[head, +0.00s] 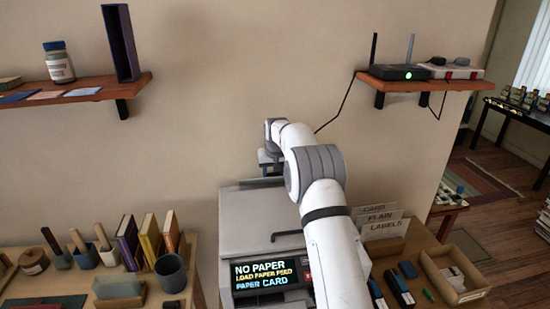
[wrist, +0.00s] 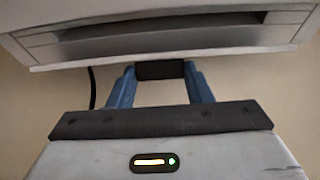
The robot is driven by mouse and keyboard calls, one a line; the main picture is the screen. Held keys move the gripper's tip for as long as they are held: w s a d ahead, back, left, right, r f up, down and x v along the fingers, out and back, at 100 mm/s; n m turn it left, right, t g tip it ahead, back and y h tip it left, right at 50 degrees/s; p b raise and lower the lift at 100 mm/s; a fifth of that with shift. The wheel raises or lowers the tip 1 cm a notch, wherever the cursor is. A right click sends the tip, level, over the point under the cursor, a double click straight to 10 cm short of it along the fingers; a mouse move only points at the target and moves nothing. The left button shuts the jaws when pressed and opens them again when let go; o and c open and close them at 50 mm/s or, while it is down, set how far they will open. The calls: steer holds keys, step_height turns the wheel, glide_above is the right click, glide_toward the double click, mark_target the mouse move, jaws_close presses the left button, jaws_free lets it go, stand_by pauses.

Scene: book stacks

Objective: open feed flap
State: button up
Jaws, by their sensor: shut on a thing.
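The grey printer (head: 245,212) stands below my arm, with its top partly hidden by the arm. Its screen (head: 262,274) reads "NO PAPER", "LOAD PAPER FEED" and "PAPER CARD". My gripper (head: 270,163) is at the printer's back edge, near the wall. In the wrist view its blue fingers (wrist: 160,72) are shut on a dark tab (wrist: 160,70). The tab sits just under the edge of a pale panel (wrist: 150,58). A long dark slot (wrist: 170,32) shows above that edge. I cannot tell how far the feed flap is tilted.
A shelf (head: 425,83) with a router (head: 400,72) hangs at the right. Card dividers (head: 378,228) and an open box (head: 455,275) stand right of the printer. Books (head: 150,238) and a cup (head: 171,272) stand on the left table. A dark cable (wrist: 92,88) hangs behind.

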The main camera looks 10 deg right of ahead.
steer(key=shift+w+r+g+p, duration=0.25)
steer(key=shift+w+g+p, duration=0.55)
steer(key=shift+p, duration=2.8)
steer(key=shift+s+f+g+p, duration=0.1)
steer(key=shift+f+g+p, duration=0.1)
steer(key=shift+g+p, duration=0.4)
steer(key=o, duration=1)
steer(key=shift+s+r+b, duration=0.25)
steer(key=shift+r+b, duration=0.2)
steer(key=shift+r, duration=1.5)
steer(key=shift+s+r+b, duration=0.2)
steer(key=shift+r+b, duration=0.25)
steer(key=shift+r, duration=1.5)
